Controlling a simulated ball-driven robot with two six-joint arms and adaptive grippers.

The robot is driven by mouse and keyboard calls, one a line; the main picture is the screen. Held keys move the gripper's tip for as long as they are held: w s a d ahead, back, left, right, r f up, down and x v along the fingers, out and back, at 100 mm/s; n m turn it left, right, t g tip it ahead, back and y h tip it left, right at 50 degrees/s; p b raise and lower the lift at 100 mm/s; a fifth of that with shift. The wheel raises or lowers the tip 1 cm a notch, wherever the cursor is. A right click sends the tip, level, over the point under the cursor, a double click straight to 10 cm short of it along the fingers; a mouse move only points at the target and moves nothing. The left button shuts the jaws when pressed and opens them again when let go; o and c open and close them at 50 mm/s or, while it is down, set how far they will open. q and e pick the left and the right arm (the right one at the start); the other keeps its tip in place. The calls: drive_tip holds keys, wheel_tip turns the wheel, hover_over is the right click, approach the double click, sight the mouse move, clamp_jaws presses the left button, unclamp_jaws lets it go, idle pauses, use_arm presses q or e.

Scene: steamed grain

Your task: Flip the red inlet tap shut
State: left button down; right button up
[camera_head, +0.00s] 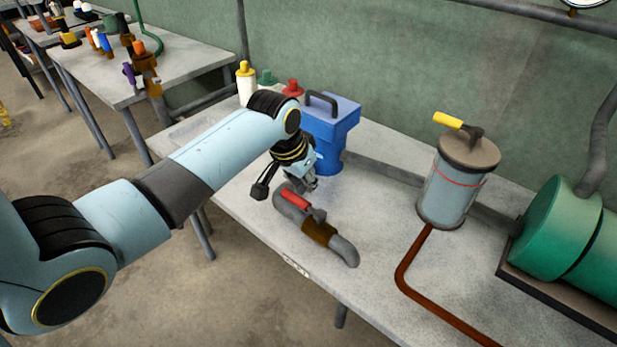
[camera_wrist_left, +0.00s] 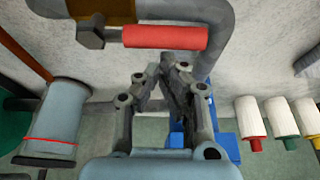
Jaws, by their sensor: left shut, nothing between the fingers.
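The red inlet tap (camera_head: 295,198) is a red lever on a grey pipe (camera_head: 345,248) with a brown collar (camera_head: 318,232), near the front edge of the table. In the left wrist view the red lever (camera_wrist_left: 165,37) lies across the top, with its grey pivot at its left end. My left gripper (camera_head: 312,186) is shut and empty, just behind the lever in the head view. In the left wrist view the gripper (camera_wrist_left: 163,70) has its fingertips close below the lever; I cannot tell if they touch it. My right gripper is in neither view.
A blue container (camera_head: 330,125) with a black handle stands right behind my left gripper. A glass cylinder (camera_head: 450,190) with a yellow lever (camera_head: 448,120), a brown pipe (camera_head: 408,272) and a green tank (camera_head: 550,235) stand to the right. Bottles (camera_head: 245,85) stand behind my arm.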

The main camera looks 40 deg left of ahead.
use_arm(q)
drive_tip(key=shift+s, duration=0.1)
drive_tip(key=shift+s+a+n+p, duration=0.15)
drive_tip(key=shift+n+p, duration=0.15)
drive_tip(key=shift+p, duration=0.35)
